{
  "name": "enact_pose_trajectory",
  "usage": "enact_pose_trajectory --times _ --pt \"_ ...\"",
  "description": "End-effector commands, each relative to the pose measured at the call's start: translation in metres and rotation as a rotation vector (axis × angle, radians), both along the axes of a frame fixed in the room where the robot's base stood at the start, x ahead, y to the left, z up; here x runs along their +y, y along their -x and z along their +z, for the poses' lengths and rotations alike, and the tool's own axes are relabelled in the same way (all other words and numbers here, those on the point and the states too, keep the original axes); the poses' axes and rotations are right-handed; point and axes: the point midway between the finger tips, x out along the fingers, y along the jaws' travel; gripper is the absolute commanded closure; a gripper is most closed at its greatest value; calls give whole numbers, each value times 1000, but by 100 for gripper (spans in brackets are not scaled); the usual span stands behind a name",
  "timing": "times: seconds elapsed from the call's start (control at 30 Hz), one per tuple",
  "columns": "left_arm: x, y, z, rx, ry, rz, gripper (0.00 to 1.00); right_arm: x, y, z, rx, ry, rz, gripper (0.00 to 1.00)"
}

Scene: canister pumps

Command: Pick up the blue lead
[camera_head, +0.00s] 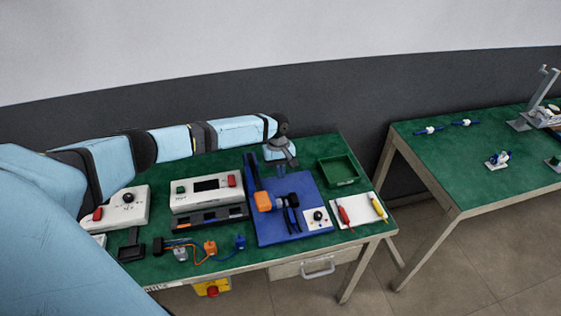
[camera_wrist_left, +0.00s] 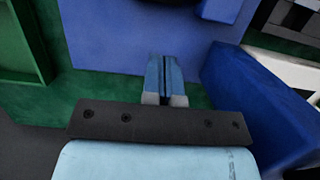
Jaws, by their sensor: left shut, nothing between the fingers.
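A small blue plug (camera_head: 239,242), which looks like the blue lead, lies near the front edge of the green table, beside an orange plug (camera_head: 210,247) and thin orange wiring. Whether the wiring joins the blue plug is too small to tell. My left gripper (camera_head: 291,161) is at the back of the table, above the far edge of the blue base plate (camera_head: 305,232), well away from the blue plug. In the left wrist view my left gripper (camera_wrist_left: 165,58) has its blue fingers together, with nothing between them. The blue plug is not seen there. My right gripper is not in view.
A blue upright (camera_head: 254,171) stands on the base plate's left side; its tall blue shape (camera_wrist_left: 255,105) is close to the fingers in the wrist view. A green tray (camera_head: 338,182) is to the right. White instruments (camera_head: 206,201) stand left. Red and yellow probes (camera_head: 345,216) lie on a white pad.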

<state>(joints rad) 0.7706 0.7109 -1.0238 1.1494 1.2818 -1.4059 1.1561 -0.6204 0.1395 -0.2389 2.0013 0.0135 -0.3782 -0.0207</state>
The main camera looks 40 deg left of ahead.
Motion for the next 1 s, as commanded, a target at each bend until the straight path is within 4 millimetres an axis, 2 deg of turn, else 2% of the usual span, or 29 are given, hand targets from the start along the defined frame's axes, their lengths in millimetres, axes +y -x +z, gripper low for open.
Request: enact_pose_trajectory --times 0.03,0.17,0.3,0.5,1.0 --pt "-3 2 -11 2 0 1 100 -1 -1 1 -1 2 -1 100" --pt "-8 6 -37 0 0 1 100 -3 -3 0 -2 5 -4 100" --pt "-23 21 -33 0 0 -2 100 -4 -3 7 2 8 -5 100" --pt "-35 31 -35 0 0 0 100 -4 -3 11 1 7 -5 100" --pt "-35 34 -34 0 0 2 100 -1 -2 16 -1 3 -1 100"
